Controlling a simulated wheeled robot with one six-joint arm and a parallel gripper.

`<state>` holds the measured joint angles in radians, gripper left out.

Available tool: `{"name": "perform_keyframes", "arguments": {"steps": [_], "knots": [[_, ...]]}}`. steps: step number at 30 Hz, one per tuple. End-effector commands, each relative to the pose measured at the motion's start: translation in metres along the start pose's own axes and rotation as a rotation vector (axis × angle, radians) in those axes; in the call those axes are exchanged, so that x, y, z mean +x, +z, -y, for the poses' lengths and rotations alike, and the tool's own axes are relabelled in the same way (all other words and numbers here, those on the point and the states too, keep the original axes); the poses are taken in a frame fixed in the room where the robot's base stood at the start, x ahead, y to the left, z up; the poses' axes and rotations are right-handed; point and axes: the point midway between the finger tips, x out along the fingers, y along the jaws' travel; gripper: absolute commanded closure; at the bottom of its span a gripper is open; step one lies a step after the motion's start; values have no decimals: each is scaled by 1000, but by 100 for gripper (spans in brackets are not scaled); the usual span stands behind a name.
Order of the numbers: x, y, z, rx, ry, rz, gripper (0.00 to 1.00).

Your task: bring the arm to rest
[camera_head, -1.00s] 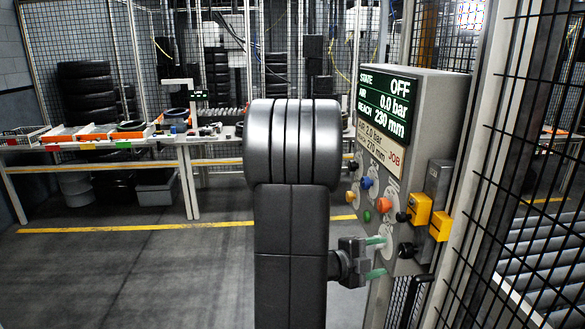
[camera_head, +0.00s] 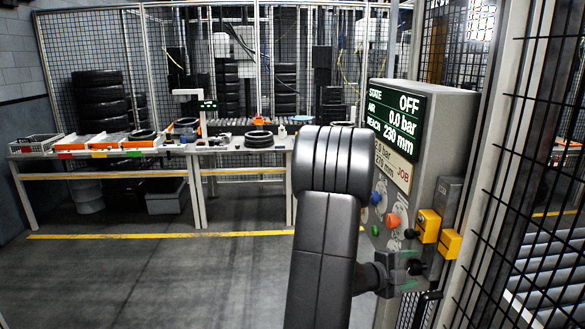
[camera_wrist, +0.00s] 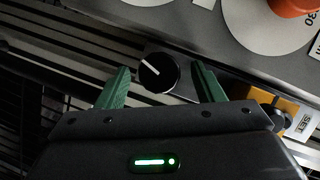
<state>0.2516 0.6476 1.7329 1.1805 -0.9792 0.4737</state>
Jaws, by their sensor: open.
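My gripper (camera_head: 408,270) is at the lower part of the grey control panel (camera_head: 412,110), its green fingers pointing at the panel. In the wrist view my gripper (camera_wrist: 160,78) is open, and a black round knob (camera_wrist: 158,73) with a white line lies between the fingertips, with a gap on both sides. The knob (camera_head: 415,267) also shows in the head view, partly hidden by my gripper. The panel's display (camera_head: 395,115) reads STATE OFF, AIR 0.0 bar, REACH 230 mm.
Wire mesh (camera_head: 535,130) stands on the right. A bench (camera_head: 100,160) with trays and tyres is at the back left. The floor (camera_head: 150,280) at left is clear.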

Motion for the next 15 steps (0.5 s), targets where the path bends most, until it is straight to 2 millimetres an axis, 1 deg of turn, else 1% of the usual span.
{"name": "perform_keyframes", "arguments": {"steps": [5, 8, 15], "knots": [[-13, 1, 0, -8, 1, 3, 39], [-29, 2, 0, -6, -1, 4, 39], [-77, 2, 0, -6, 0, 5, 39]]}}
